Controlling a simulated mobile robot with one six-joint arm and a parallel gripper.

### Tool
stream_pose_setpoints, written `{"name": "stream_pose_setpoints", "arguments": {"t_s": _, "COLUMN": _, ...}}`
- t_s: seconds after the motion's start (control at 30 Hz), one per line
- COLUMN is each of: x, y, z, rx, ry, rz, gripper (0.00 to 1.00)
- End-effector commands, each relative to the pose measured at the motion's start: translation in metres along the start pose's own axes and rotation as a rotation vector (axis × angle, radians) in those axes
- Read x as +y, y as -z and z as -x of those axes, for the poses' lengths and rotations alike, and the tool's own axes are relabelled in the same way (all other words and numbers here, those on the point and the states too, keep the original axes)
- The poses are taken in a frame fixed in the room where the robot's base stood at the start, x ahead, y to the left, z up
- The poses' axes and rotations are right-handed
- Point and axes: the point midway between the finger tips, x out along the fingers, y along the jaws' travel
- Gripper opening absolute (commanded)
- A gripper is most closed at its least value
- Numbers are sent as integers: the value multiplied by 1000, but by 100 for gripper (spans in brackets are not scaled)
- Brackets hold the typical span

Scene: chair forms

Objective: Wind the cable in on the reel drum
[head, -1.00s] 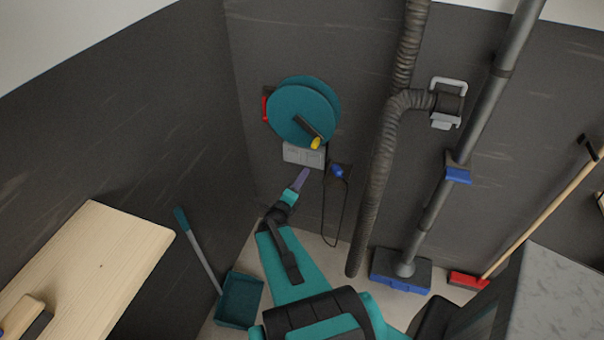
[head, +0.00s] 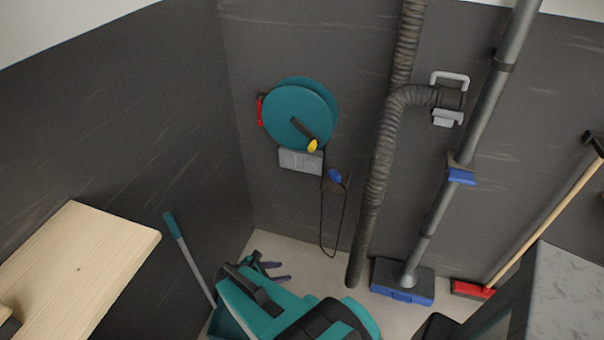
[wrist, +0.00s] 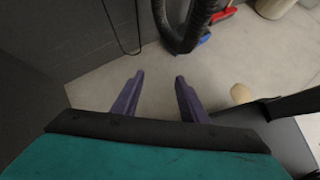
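The teal reel drum (head: 292,112) is mounted on the dark back wall, with a dark crank arm ending in a yellow knob (head: 312,146) at its lower right. A black cable (head: 322,222) hangs from the reel in a long loop below it and runs up to a blue plug (head: 335,176) on the wall. The cable loop also shows at the top of the wrist view (wrist: 118,35). My gripper (head: 284,272) is low near the floor, below and well apart from the reel. Its two purple fingers (wrist: 157,88) are spread, with nothing between them.
A ribbed hose (head: 378,170) and a grey pipe with a floor nozzle (head: 402,282) stand right of the cable. A red broom (head: 474,290) leans farther right. A wooden worktop (head: 90,250) and a teal-handled dustpan (head: 185,250) are at left.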

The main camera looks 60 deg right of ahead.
Motion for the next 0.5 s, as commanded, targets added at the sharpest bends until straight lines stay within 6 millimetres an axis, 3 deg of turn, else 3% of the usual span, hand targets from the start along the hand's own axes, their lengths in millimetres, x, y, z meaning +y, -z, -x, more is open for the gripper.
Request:
{"name": "stream_pose_setpoints", "arguments": {"t_s": 0.1, "x": -23, "y": 42, "z": 4, "rx": 76, "ry": 76, "rz": -147, "gripper": 40}}
{"name": "stream_pose_setpoints", "arguments": {"t_s": 0.5, "x": -107, "y": 168, "z": 44, "rx": 240, "ry": 439, "rz": -618, "gripper": 40}}
